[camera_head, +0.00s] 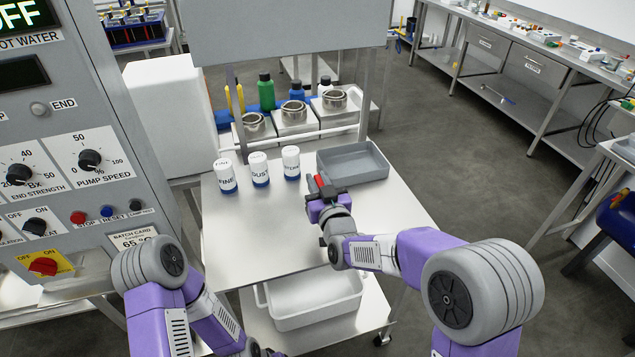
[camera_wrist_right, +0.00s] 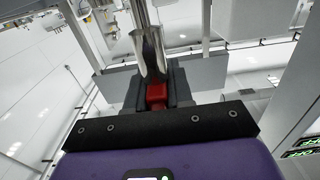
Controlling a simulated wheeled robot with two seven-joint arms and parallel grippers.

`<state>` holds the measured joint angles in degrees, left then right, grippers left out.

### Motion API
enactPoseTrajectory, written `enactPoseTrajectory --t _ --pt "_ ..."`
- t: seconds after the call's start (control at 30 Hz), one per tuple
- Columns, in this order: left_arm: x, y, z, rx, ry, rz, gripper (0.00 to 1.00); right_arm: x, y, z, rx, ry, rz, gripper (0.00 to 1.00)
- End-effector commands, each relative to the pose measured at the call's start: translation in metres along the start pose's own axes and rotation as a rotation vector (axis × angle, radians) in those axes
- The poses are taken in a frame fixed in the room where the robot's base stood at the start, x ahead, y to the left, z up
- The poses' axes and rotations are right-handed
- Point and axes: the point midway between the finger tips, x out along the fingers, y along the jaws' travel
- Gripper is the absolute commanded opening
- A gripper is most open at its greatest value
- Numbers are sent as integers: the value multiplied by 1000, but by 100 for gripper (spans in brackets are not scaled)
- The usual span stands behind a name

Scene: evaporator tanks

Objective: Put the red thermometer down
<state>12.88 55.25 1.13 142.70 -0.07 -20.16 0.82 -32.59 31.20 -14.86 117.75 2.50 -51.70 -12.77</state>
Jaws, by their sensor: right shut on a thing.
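The red thermometer (camera_head: 319,181) is in my right gripper (camera_head: 314,188), over the steel cart top, close to the near left corner of the grey tray. In the right wrist view my right gripper (camera_wrist_right: 155,92) is shut on the thermometer's red body (camera_wrist_right: 156,94), and a metal stem (camera_wrist_right: 148,40) extends from it, away from the gripper. The height of the thermometer above the cart top cannot be told. My left arm shows at the bottom left of the head view, but its fingers are not in view.
The steel cart top (camera_head: 245,225) has free room left of and in front of the gripper. The grey tray (camera_head: 370,172) stands at the back right. Several labelled white jars, such as one (camera_head: 226,176), stand at the back left. A control panel (camera_head: 70,130) rises at left.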

Motion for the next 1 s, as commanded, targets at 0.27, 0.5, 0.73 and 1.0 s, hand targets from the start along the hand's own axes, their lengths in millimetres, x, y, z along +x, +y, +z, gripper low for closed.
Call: enactPoseTrajectory --t 0.27,0.5,0.73,1.0 --pt "3 -1 0 0 0 0 100 0 0 2 0 0 0 43" --pt "3 -1 0 0 0 0 100 0 0 2 0 0 0 47" --pt "-1 0 0 0 0 0 100 -6 0 -1 0 0 0 47" --pt "-1 0 0 0 0 0 100 -56 0 -1 1 0 -1 47"
